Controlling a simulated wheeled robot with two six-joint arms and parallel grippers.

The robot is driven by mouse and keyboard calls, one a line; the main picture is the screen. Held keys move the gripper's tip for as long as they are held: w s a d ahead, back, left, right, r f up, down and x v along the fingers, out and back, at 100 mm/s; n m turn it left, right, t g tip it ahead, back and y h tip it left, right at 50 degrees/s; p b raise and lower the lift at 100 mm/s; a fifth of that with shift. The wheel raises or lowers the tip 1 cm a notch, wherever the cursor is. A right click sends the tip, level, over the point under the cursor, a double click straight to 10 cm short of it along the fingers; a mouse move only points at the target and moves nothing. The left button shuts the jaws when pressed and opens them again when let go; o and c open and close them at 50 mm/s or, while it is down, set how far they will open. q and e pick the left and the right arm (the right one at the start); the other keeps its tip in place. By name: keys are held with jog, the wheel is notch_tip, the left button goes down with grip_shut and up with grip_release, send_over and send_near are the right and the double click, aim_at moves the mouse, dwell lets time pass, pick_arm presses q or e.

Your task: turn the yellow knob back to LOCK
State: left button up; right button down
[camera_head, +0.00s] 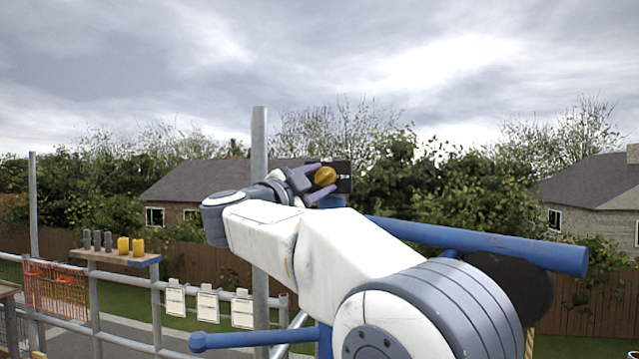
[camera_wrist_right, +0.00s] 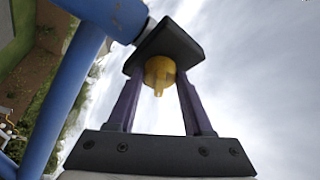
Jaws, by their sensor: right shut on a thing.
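The yellow knob (camera_head: 325,176) sits on a dark plate (camera_head: 343,172) near the top of a blue post in the head view. My right gripper (camera_head: 316,178) reaches up to it from the left, with its fingers around the knob. In the right wrist view the knob (camera_wrist_right: 160,73) is between the two purple fingertips of my right gripper (camera_wrist_right: 159,82), in front of the dark plate (camera_wrist_right: 165,45). The gripper is shut on the knob. Any LOCK marking cannot be read in either view. My left gripper is not in view.
A blue horizontal bar (camera_head: 480,242) extends right behind my right arm, and a grey pole (camera_head: 259,150) stands left of the gripper. A wooden shelf (camera_head: 115,257) with grey and yellow cylinders is at far left, beside railings with white sheets (camera_head: 207,306).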

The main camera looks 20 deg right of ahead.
jog(key=m, duration=0.1)
jog(key=m+g, duration=0.1)
jog(key=m, duration=0.2)
jog(key=shift+a+r+g+p, duration=0.1)
jog(key=shift+r+g+p, duration=0.15)
jog(key=shift+g+p, duration=0.05)
jog(key=shift+m+g+y+p, duration=0.45)
jog(key=shift+m+y, duration=0.25)
jog(key=shift+m, duration=1)
jog(key=shift+c, duration=1.6)
grip_release()
jog(key=b+v, duration=0.3)
jog(key=v, duration=0.7)
jog(key=shift+a, duration=0.25)
